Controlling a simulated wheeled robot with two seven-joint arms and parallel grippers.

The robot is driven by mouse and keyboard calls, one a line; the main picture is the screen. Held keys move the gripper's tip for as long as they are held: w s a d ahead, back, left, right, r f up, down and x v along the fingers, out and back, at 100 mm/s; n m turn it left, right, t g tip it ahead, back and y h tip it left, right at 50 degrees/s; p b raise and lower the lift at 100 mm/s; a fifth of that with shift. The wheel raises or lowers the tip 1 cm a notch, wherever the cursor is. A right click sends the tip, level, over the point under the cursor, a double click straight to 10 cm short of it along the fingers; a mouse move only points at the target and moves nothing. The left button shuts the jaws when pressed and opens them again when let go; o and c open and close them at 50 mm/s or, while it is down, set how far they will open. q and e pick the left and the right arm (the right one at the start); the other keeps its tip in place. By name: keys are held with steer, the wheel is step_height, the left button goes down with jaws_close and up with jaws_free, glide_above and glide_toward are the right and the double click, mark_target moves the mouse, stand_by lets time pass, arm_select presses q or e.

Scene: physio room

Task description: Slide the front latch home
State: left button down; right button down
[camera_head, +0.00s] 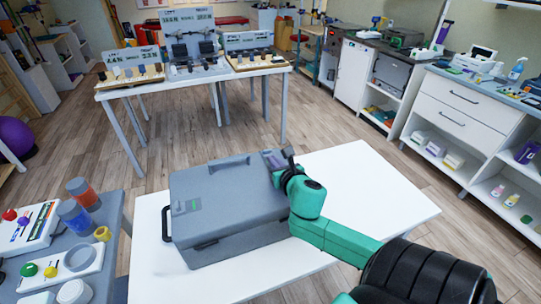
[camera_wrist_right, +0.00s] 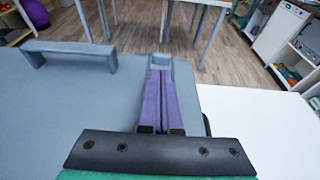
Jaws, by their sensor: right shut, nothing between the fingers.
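A grey-blue case (camera_head: 225,205) lies closed on a white table, with a raised grip (camera_head: 230,163) at the far edge of its lid. A small dark fitting (camera_head: 207,243) shows on its near edge; I cannot tell if it is the front latch. My right gripper (camera_head: 272,158) is over the case's far right corner, with its purple fingers shut and empty. In the right wrist view, the fingertips (camera_wrist_right: 160,72) point at a small grey block (camera_wrist_right: 160,60) at the lid's far edge. Whether they touch is unclear. My left gripper is out of view.
The white table (camera_head: 375,190) is bare to the right of the case. A black side handle (camera_head: 165,224) sticks out from the case's left. A side table (camera_head: 95,250) with coloured knobs and jars stands at left. Another table (camera_head: 200,80) with display boards stands behind.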

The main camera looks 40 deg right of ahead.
mark_target(267, 151)
steer(key=shift+w+d+r, duration=0.2)
steer(key=shift+w+r, duration=0.05)
steer(key=shift+w, duration=0.4)
steer(key=shift+w+d, duration=0.1)
steer(key=shift+w, duration=0.2)
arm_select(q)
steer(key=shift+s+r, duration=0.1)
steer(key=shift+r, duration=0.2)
arm_select(e)
steer(key=shift+w+f, duration=0.15)
steer(key=shift+w, duration=0.05)
steer(key=shift+w+d+r+p, duration=0.25)
steer(key=shift+w+p, duration=0.35)
steer(key=shift+p, duration=0.05)
steer(key=shift+w+d+f, duration=0.1)
steer(key=shift+w, duration=0.15)
steer(key=shift+f, duration=0.15)
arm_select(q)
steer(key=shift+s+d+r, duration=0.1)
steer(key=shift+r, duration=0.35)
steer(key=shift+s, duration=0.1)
